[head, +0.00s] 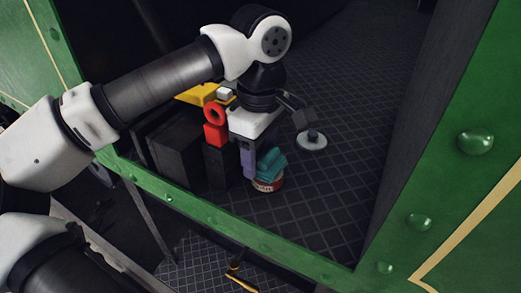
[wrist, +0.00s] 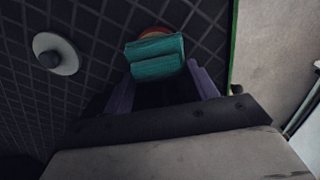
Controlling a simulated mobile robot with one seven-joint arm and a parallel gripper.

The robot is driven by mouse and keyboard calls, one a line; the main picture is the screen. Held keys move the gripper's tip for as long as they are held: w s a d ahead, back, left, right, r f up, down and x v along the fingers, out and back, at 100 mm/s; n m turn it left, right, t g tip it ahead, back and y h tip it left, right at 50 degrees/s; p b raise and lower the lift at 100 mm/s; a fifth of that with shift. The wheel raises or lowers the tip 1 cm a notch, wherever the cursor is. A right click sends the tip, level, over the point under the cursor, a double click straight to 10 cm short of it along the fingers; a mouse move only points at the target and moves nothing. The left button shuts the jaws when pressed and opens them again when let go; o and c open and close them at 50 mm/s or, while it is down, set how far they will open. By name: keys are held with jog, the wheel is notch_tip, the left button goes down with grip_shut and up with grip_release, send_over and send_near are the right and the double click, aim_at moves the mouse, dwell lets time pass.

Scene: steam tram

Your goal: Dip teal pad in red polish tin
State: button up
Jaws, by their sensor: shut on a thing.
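The teal pad (head: 271,164) is a folded, soft-looking block between the fingers of my gripper (head: 258,166). My gripper points down and is shut on the pad, which also shows between the purple fingers in the wrist view (wrist: 155,58). The red polish tin (head: 268,184) is round, low and red with a pale band, and stands on the dark floor right below the pad. In the wrist view only a sliver of the tin's red rim (wrist: 155,32) shows past the pad. I cannot tell whether the pad touches what is inside the tin.
Red (head: 214,134) and yellow (head: 198,93) things and dark boxes (head: 172,150) stand left. A green riveted frame (head: 250,232) edges the opening. The floor behind is clear.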

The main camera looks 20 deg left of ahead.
jog(key=shift+f+b, duration=0.4)
jog(key=shift+f, duration=0.05)
dwell(1.3)
jog(key=shift+r, duration=0.1)
jog(key=shift+r+p, duration=2.5)
jog(key=shift+r, duration=1)
jog(key=shift+f, duration=0.1)
